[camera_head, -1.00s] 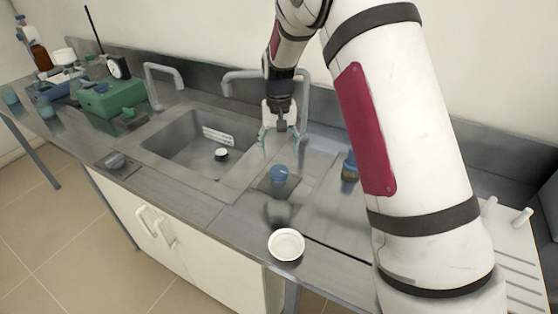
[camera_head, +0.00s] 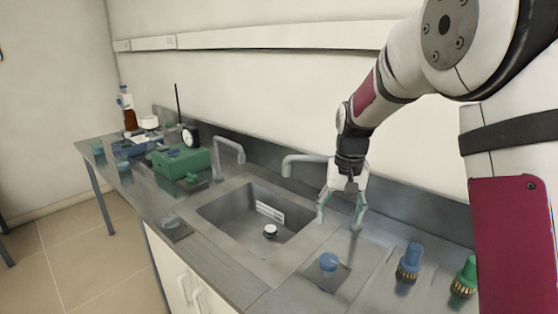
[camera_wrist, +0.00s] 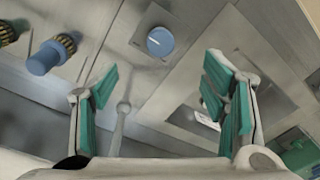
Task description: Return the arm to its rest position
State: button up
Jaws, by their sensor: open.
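My white arm with dark red panels reaches in from the right side of the head view. No contact between the fingers and any object shows.
The bench holds a sink (camera_head: 255,220), two faucets (camera_head: 230,150) (camera_head: 305,160), a blue-topped item (camera_head: 328,262), a blue valve (camera_head: 409,258) and a green valve (camera_head: 466,275). A green box (camera_head: 180,160) and bottles stand at the far left.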

jog(key=s+r+t, duration=0.1)
jog(key=s+r, duration=0.7)
jog(key=s+r+n+t, duration=0.2)
jog(key=s+r+t, duration=0.1)
jog(key=s, duration=1.9)
jog(key=shift+s+d, duration=0.2)
jog(key=shift+s, duration=0.1)
